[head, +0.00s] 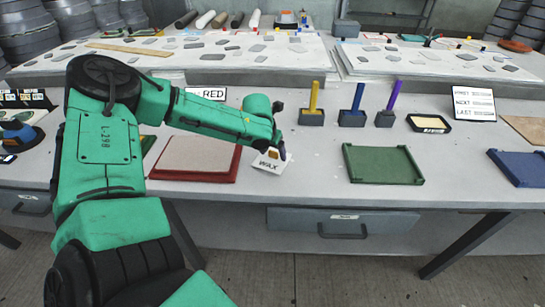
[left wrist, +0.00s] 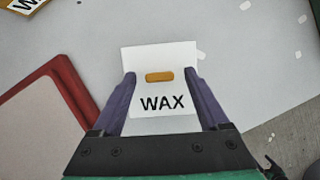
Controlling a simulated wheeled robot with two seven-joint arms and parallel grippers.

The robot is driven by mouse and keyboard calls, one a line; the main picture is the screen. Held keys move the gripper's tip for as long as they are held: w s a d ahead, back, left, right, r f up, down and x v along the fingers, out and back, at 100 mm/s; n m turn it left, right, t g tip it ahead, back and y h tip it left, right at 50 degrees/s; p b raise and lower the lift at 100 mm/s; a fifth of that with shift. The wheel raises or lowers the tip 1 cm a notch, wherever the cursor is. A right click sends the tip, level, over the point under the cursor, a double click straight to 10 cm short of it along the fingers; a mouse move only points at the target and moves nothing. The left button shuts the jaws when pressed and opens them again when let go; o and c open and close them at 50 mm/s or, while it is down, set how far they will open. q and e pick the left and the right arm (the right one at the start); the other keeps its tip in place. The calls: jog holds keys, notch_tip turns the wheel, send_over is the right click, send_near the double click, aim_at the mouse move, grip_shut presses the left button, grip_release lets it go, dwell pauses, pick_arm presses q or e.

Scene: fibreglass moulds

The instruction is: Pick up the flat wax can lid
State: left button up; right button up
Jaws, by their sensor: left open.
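A white flat piece marked WAX (head: 267,163) is near the table's front edge in the head view. In the left wrist view this WAX piece (left wrist: 162,102) has an orange bar above its lettering. I cannot tell whether it is the can lid or a label card. My left gripper (head: 281,150) is over it, pointing down. In the left wrist view the purple fingers of the left gripper (left wrist: 160,73) are open, one on each side of the piece. I cannot tell whether they touch it. No round lid is plain to see.
A red-framed panel (head: 194,176) lies just left of the WAX piece. A green tray (head: 383,179) and a blue tray (head: 520,168) lie to the right. Blocks with yellow (head: 314,96), blue and purple uprights stand behind. The table is clear between the WAX piece and green tray.

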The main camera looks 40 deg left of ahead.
pick_arm(q)
jog(key=shift+s+r, duration=0.1)
jog(key=shift+r, duration=0.05)
jog(key=c, duration=0.7)
grip_shut()
jog(key=shift+r, duration=0.1)
